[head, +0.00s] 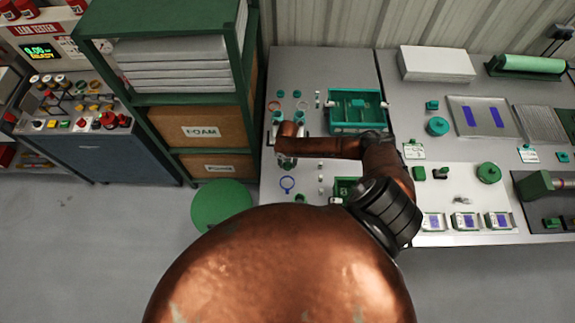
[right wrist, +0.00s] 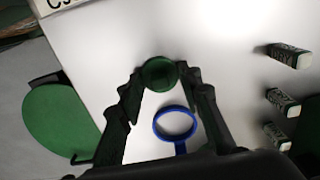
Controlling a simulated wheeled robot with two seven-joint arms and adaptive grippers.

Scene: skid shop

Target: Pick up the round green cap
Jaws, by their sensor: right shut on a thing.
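The round green cap (right wrist: 160,72) shows in the right wrist view between the two fingertips of my right gripper (right wrist: 159,80). The fingers are shut on its sides. Whether it is clear of the white tabletop is hard to tell. In the head view my right gripper (head: 287,161) is over the left part of the table, and the cap is hidden there by the gripper and arm. My left gripper is not in view.
A blue ring (right wrist: 175,123) lies on the table (right wrist: 225,40) near the gripper. Several small pale labelled blocks (right wrist: 289,56) stand to the right. A green tray (head: 358,127) is behind the arm. A green round stool (head: 221,204) and a shelf (head: 165,115) stand left.

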